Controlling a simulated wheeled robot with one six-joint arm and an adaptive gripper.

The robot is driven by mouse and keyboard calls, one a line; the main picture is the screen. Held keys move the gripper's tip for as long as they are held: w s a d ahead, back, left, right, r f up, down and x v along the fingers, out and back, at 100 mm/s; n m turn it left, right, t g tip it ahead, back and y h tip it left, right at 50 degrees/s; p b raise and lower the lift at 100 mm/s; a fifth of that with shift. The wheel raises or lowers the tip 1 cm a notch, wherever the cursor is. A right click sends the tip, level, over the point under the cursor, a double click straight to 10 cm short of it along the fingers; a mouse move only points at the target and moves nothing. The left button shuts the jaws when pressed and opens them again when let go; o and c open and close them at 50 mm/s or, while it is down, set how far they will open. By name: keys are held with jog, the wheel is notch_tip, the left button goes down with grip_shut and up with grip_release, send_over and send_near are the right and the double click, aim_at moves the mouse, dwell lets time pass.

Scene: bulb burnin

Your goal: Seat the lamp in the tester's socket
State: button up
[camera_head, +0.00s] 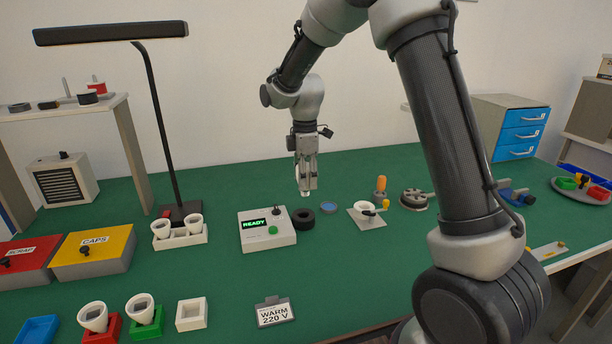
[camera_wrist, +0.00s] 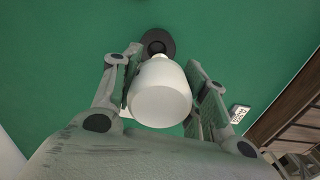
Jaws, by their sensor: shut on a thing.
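My gripper (camera_head: 307,188) is shut on a white lamp (camera_wrist: 160,92), which hangs between the fingers with its narrow end pointing down, away from the wrist. In the head view the fingers mostly hide the lamp. The tester (camera_head: 267,232) is a pale box with a green "READY" display and a green button. A black round ring (camera_head: 303,219), which looks like the socket, sits against its right side. My gripper is above this ring, with a gap between. In the wrist view the ring (camera_wrist: 158,43) shows just beyond the lamp's narrow end.
White lamps stand in a white holder (camera_head: 181,239), a red holder (camera_head: 104,331) and a green holder (camera_head: 148,330). A small white holder (camera_head: 191,314) is empty. A "WARM 220 V" card (camera_head: 274,313) lies in front. A blue disc (camera_head: 328,208) is right of the ring.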

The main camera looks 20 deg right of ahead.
aim_at(304, 196)
jog(key=shift+w+a+f, duration=0.15)
jog(key=shift+a+f, duration=0.05)
jog(key=shift+a, duration=0.05)
jog(key=shift+f, duration=2.85)
jog(key=shift+f, duration=0.3)
jog(key=shift+f, duration=0.35)
jog(key=shift+f, duration=0.8)
jog(key=o, duration=1.1)
jog(key=shift+c, duration=0.2)
